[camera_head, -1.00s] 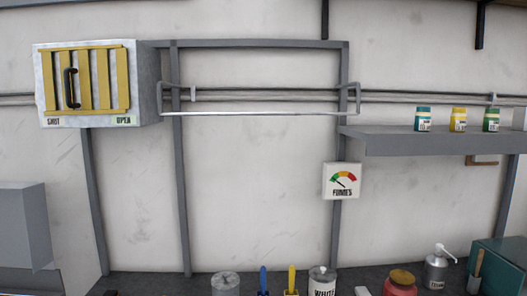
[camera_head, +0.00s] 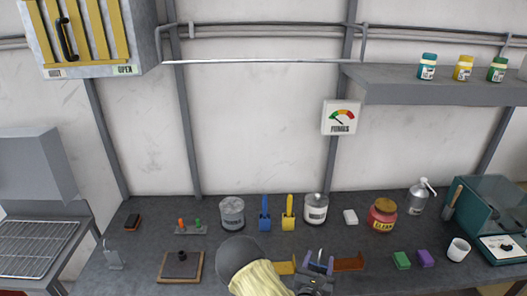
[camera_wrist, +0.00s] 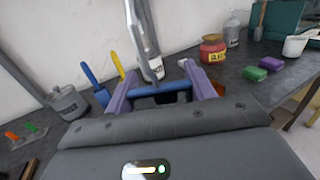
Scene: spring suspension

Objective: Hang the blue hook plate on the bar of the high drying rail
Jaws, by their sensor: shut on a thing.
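The high drying rail's pale bar (camera_head: 260,61) runs level across the wall, high above the bench, with nothing hanging on it. My gripper (camera_head: 318,264) is low over the bench at the front middle. In the wrist view its two purple fingers (camera_wrist: 160,90) are shut on the blue hook plate (camera_wrist: 158,88), of which a blue crosspiece shows between them. A grey metal piece (camera_wrist: 143,40) rises from about the crosspiece, away from the palm; its upper end leaves the picture. The plate's lower part is hidden, and I cannot tell whether it touches the bench.
A blue tool (camera_head: 264,212), a yellow tool (camera_head: 288,212) and two cans stand behind my gripper. A red jar (camera_head: 382,214) is to the right. A shelf (camera_head: 430,82) with paint jars and a yellow-slatted cabinet (camera_head: 85,35) flank the rail.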

